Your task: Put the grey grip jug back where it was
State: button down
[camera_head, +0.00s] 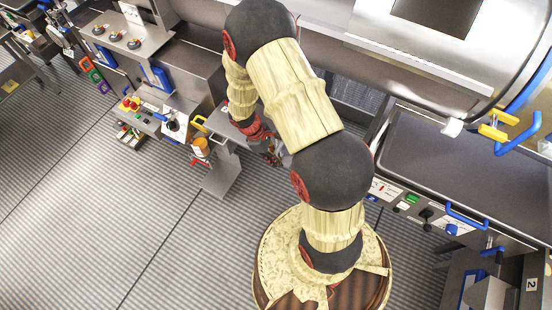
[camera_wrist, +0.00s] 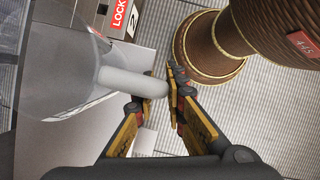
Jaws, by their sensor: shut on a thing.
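The grey grip jug is a clear, see-through vessel (camera_wrist: 55,65) with a pale grey rod-like grip (camera_wrist: 128,82), at the left of the wrist view. My gripper (camera_wrist: 158,92) is shut on the end of this grip, with a finger on each side. The jug body lies to the left of the fingers, over a pale grey surface (camera_wrist: 125,58); I cannot tell whether it touches it. In the head view my gripper (camera_head: 272,155) is low beside a metal stand, partly behind my arm, and I cannot make out the jug there.
A metal stand (camera_head: 222,178) is near my gripper. An orange-and-white container (camera_head: 201,150) is left of it, by a control panel (camera_head: 150,118). A large steel drum (camera_head: 430,45) and a grey-topped bench (camera_head: 455,165) are on the right. The floor (camera_head: 110,230) at lower left is clear.

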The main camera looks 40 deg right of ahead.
jog(key=c, duration=1.8)
grip_release()
jog(key=w+a+r+m+t+p, duration=0.1)
jog(key=w+a+r, duration=0.15)
jog(key=r, duration=0.75)
jog(key=w+a+r+m+t, duration=0.1)
jog(key=w+a+r, duration=0.15)
jog(key=r, duration=0.85)
jog(key=s+a+r+m+t+y, duration=0.1)
jog(key=s+a+r+m+t, duration=0.1)
jog(key=r, duration=0.5)
jog(key=s+a+r+m+t+y, duration=0.1)
jog(key=s+a+r+m+t, duration=0.1)
jog(key=s+a+r, duration=0.2)
jog(key=s+a+r+m+t, duration=0.1)
jog(key=s+a+r+t, duration=0.2)
jog(key=s+r, duration=0.5)
jog(key=shift+s+a+r+m+y, duration=0.1)
jog(key=shift+a+r+m+y, duration=0.1)
jog(key=shift+r, duration=0.55)
jog(key=shift+a+r+m+y, duration=0.1)
jog(key=shift+r+m+y, duration=0.1)
jog(key=shift+r, duration=0.55)
